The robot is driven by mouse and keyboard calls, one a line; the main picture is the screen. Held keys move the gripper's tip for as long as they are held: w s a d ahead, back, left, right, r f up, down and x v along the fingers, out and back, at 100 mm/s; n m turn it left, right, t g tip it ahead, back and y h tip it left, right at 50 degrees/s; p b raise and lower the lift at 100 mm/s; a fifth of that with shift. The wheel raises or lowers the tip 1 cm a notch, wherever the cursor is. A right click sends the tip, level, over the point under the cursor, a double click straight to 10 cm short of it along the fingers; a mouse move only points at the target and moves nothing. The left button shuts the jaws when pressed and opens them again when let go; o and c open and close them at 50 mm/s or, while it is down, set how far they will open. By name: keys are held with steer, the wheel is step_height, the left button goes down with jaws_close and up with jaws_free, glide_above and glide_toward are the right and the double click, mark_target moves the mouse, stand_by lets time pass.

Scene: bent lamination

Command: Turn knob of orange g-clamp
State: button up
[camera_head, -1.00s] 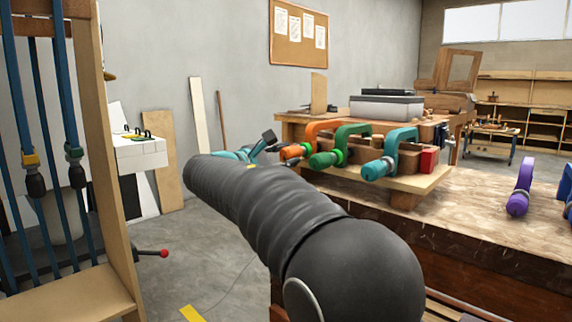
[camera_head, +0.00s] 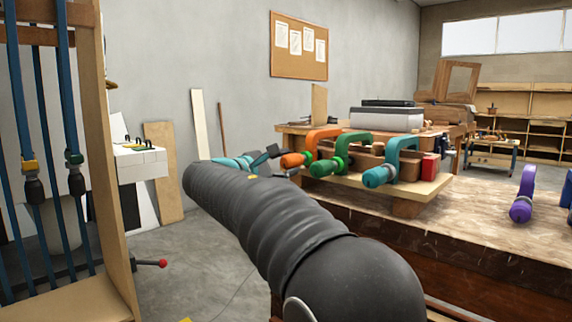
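The orange g-clamp (camera_head: 321,138) stands at the left end of a row of clamps on a wooden piece on the workbench. Its orange knob (camera_head: 293,160) points left, toward my arm. My gripper (camera_head: 280,162) is at the far end of my black arm, just left of the knob. Its two dark fingertips are spread, one above and one below the knob's left end. I cannot tell whether they touch it. My arm hides part of the gripper's lower side.
A green clamp (camera_head: 345,150) and a teal clamp (camera_head: 397,160) stand close to the right of the orange one. A purple clamp (camera_head: 523,194) stands farther right on the workbench (camera_head: 465,215). A wooden clamp rack (camera_head: 118,200) is at the left.

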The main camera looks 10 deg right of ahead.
steer(key=shift+o, duration=0.7)
steer(key=v, duration=1.2)
